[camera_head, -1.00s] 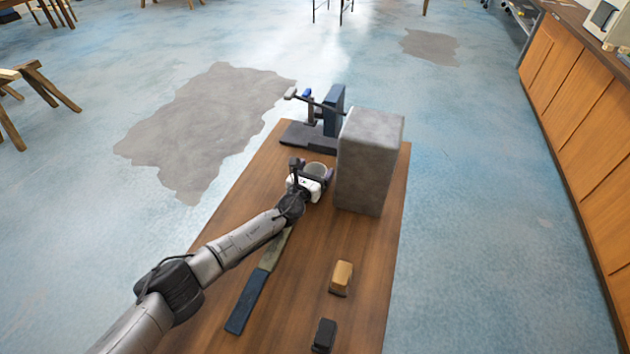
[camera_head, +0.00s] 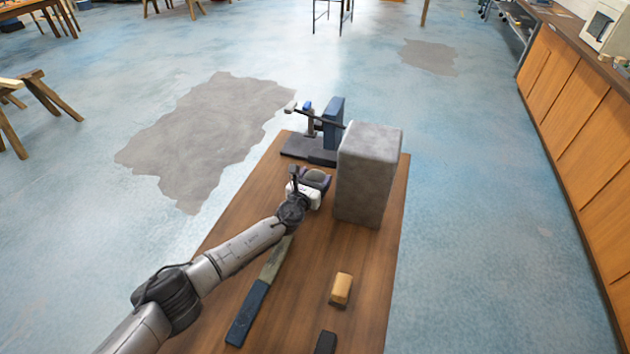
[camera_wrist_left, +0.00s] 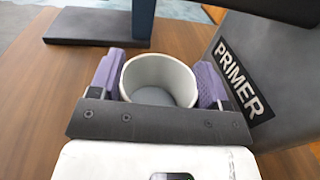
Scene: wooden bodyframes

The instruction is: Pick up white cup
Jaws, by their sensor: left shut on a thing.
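The white cup (camera_wrist_left: 160,78) stands between the purple finger pads of my left gripper (camera_wrist_left: 158,85) in the left wrist view, its open mouth facing the camera and its inside empty. The fingers press on its two sides. In the head view my left gripper (camera_head: 316,180) is over the far part of the table, just left of a grey block, and the cup (camera_head: 316,175) shows only in part behind the wrist. I cannot tell whether the cup's base is clear of the table. My right gripper is not in view.
The grey block (camera_head: 368,175), marked PRIMER, stands close on the right. A dark stand with a blue upright (camera_head: 333,122) is just beyond the gripper. A blue-handled tool (camera_head: 249,313), a tan block (camera_head: 341,289) and a black block (camera_head: 326,343) lie on the wooden table (camera_head: 300,310).

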